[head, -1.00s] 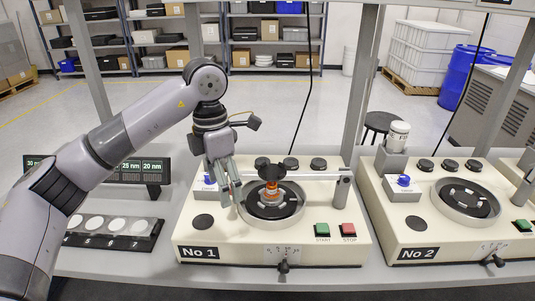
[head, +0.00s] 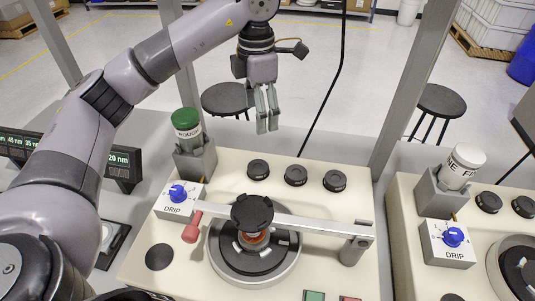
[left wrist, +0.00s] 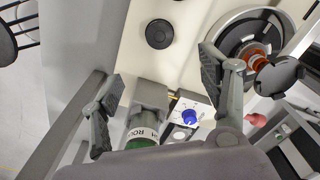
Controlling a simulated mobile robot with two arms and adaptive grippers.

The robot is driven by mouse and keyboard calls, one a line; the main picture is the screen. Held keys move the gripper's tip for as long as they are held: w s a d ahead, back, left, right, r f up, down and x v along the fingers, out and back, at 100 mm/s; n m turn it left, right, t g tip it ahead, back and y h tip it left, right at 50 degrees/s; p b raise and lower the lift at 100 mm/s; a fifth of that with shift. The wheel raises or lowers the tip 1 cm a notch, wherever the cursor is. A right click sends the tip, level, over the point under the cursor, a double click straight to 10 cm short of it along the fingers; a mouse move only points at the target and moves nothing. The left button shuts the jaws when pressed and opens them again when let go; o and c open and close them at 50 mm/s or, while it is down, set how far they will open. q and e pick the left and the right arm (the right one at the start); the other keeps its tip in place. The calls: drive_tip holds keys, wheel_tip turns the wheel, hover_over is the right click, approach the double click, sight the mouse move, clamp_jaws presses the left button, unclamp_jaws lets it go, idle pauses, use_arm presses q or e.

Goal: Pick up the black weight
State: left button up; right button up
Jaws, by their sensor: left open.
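The black weight (head: 252,212), a dark lobed piece, sits on the pale swing arm (head: 310,226) above the round polishing plate (head: 285,266) of the left machine. An orange-brown part (head: 254,238) shows under it. In the left wrist view the weight (left wrist: 283,75) is at the right, partly beyond a finger. My left gripper (head: 266,110) is open and empty, fingers pointing down, in the air behind the weight and above the machine's back edge. In the left wrist view its fingers (left wrist: 165,100) stand wide apart. My right gripper is not seen.
A green-capped bottle (head: 187,122) stands in a grey holder at the machine's back left, beside a DRIP box (head: 178,200) with a blue knob. Several black knobs (head: 295,175) line the back. A red handle (head: 192,228) ends the swing arm. Grey frame posts (head: 412,85) rise behind.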

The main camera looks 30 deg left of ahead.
use_arm(q)
wheel_tip(320, 180, down, 5)
drive_tip(key=p, duration=0.3)
hover_over(260, 166)
wheel_tip(260, 166, down, 6)
drive_tip(key=shift+s+r, duration=0.1)
drive_tip(key=shift+s, duration=0.05)
drive_tip(key=shift+f, duration=0.85)
wheel_tip(260, 166, down, 4)
drive_tip(key=shift+r+p, duration=0.15)
drive_tip(key=shift+p, duration=0.85)
drive_tip(key=shift+f, duration=0.45)
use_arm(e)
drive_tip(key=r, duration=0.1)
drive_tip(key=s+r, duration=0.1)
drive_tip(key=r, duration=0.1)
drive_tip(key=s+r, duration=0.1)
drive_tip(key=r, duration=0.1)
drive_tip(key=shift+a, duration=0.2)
use_arm(q)
drive_tip(key=shift+w+r, duration=0.1)
drive_tip(key=shift+w, duration=0.1)
drive_tip(key=c, duration=1.6)
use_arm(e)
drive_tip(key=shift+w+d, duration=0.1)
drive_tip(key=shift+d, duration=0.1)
